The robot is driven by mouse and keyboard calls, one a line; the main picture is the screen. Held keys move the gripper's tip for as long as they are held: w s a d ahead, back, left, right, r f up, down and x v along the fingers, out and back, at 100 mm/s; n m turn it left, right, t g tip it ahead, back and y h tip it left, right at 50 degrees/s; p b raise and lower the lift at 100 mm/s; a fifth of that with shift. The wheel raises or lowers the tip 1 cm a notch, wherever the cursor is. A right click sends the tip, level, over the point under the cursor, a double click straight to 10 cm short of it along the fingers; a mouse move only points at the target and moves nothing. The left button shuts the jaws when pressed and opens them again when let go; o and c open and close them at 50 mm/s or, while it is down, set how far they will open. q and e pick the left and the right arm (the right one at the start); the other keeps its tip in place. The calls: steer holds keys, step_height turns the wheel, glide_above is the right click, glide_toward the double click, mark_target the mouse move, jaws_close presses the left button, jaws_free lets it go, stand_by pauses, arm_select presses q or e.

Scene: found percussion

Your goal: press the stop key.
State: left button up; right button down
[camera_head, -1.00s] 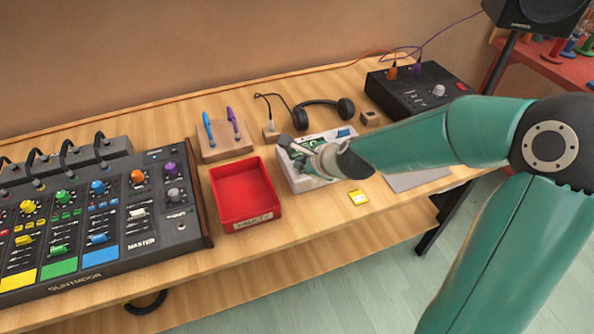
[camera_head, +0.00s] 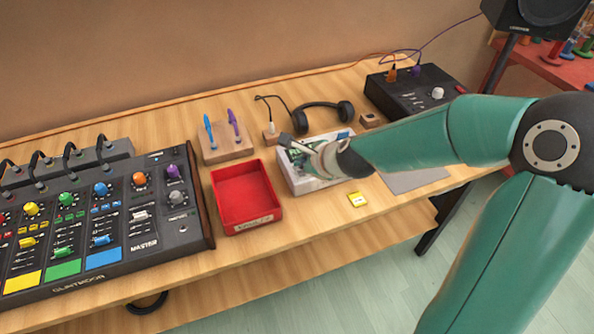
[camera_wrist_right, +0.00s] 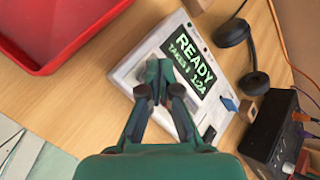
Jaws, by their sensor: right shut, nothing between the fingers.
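A white recorder (camera_head: 304,186) lies on the wooden table, right of the red tray. In the right wrist view, the recorder (camera_wrist_right: 124,72) has a dark screen (camera_wrist_right: 198,62) with green text reading "READY", "TAKES" and "1:24". My right gripper (camera_head: 290,143) is over the recorder. It is shut and empty. In the right wrist view, the fingertips of my right gripper (camera_wrist_right: 160,72) are in front of the recorder's face, beside the screen. I cannot tell whether they touch it. No stop key can be made out; the gripper hides part of the face. My left gripper is not in view.
Left of the recorder are the red tray (camera_head: 281,217) and a mixing console (camera_head: 150,248). Headphones (camera_head: 322,108), a pen block (camera_head: 226,154) and a dark box (camera_head: 425,99) stand behind.

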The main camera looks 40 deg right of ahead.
step_height(320, 180, up, 5)
steer(key=p, duration=0.5)
stand_by(0.4)
